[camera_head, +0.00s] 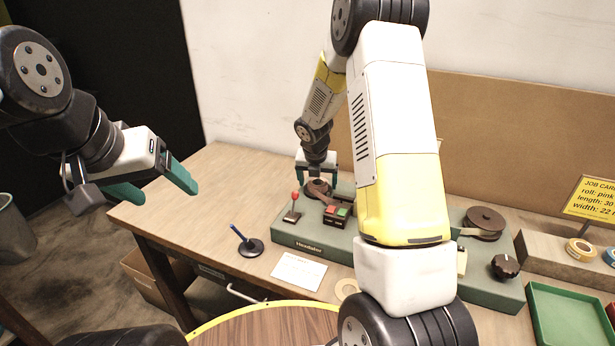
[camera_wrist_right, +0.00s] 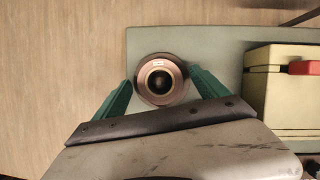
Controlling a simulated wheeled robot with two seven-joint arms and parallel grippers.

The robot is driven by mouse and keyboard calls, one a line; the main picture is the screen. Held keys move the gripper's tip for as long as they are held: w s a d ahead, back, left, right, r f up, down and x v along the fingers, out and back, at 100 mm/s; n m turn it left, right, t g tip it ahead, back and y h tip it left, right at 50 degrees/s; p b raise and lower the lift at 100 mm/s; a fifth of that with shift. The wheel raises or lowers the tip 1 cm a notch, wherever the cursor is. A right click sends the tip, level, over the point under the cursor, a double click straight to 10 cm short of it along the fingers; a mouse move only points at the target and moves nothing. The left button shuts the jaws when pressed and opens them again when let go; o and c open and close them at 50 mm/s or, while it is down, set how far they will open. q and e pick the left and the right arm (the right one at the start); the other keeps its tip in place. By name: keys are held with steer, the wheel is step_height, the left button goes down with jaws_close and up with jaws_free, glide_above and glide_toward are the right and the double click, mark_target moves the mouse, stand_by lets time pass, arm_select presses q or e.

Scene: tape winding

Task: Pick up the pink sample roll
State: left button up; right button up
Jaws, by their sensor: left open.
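My right gripper (camera_head: 317,174) is over the left end of the green winding machine (camera_head: 300,240), pointing down. In the right wrist view its two green fingers (camera_wrist_right: 160,78) are spread on either side of a round mauve-brown spool (camera_wrist_right: 144,92) with a tan core and a small white label. I cannot tell whether the fingers touch it. The spool also shows below the gripper in the head view (camera_head: 318,189). I cannot tell whether a pink roll is on it; no clearly pink roll shows elsewhere. My left gripper (camera_head: 160,188) is open and empty, left of the table.
A red-knobbed lever (camera_head: 294,204) and red and green buttons (camera_head: 337,212) are beside the spool. Yellow (camera_head: 580,249) and blue rolls (camera_head: 610,257) are on a wooden rack at right, near a yellow job card (camera_head: 592,198) and green tray (camera_head: 568,318). The table's left part is clear.

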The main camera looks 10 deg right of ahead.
steer(key=c, duration=1.3)
